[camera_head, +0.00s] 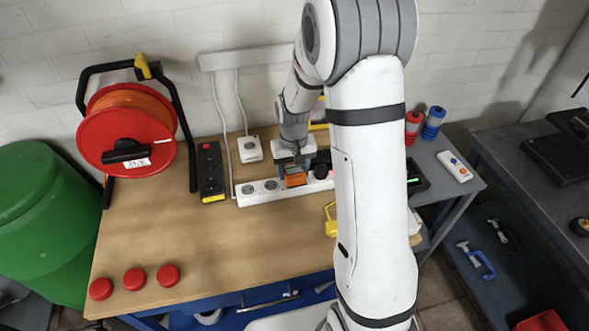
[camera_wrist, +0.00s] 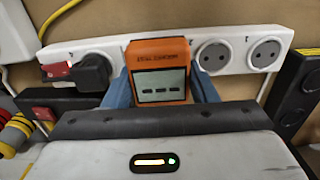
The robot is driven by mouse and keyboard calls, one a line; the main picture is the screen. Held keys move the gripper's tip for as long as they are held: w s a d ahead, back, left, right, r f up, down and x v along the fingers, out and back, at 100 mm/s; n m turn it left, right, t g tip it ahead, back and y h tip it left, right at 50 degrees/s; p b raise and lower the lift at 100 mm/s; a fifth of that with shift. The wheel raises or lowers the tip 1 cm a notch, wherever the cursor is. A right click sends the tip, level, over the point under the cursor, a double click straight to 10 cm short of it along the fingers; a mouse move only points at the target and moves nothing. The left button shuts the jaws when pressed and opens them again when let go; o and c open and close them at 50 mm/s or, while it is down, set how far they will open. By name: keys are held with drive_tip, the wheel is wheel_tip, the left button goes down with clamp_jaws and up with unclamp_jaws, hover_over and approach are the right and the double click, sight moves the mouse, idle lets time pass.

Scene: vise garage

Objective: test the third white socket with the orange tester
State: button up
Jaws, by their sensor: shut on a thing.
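The white socket strip (camera_head: 262,198) lies near the back of the bench. In the wrist view the strip (camera_wrist: 115,46) shows two bare round sockets, one (camera_wrist: 213,57) beside the tester and one (camera_wrist: 265,53) farther right. A black plug (camera_wrist: 95,72) sits at the strip left of the tester. The orange tester (camera_head: 295,179) is between the blue fingers of my gripper (camera_head: 293,163), which is shut on it. In the wrist view the tester (camera_wrist: 158,52) is over the strip and hides the part behind it; its screen shows dashes. I cannot tell whether its pins are in a socket.
A black strip with a red switch (camera_head: 210,170) lies left of the white strip, and a white socket box (camera_head: 250,149) stands behind. A red cable reel (camera_head: 127,128) is at the left. Red caps (camera_head: 135,278) lie at the front left. The bench middle (camera_head: 230,245) is clear.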

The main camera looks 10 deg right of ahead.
drive_tip(key=shift+f+b, duration=0.5)
drive_tip(key=shift+f, duration=0.15)
drive_tip(key=o, duration=1.4)
drive_tip(key=shift+c, duration=0.2)
wheel_tip(320, 180, up, 7)
drive_tip(key=shift+r+b, duration=0.2)
drive_tip(key=shift+b, duration=0.2)
drive_tip(key=shift+r, duration=0.25)
drive_tip(key=shift+s+r, duration=0.1)
drive_tip(key=shift+r, duration=0.05)
drive_tip(key=s+r+t, duration=0.1)
drive_tip(key=s+r, duration=0.4)
drive_tip(key=s, duration=0.5)
drive_tip(key=s+r+t, duration=0.2)
drive_tip(key=s+r, duration=0.3)
drive_tip(key=s, duration=0.6)
drive_tip(key=shift+s+d+r, duration=0.15)
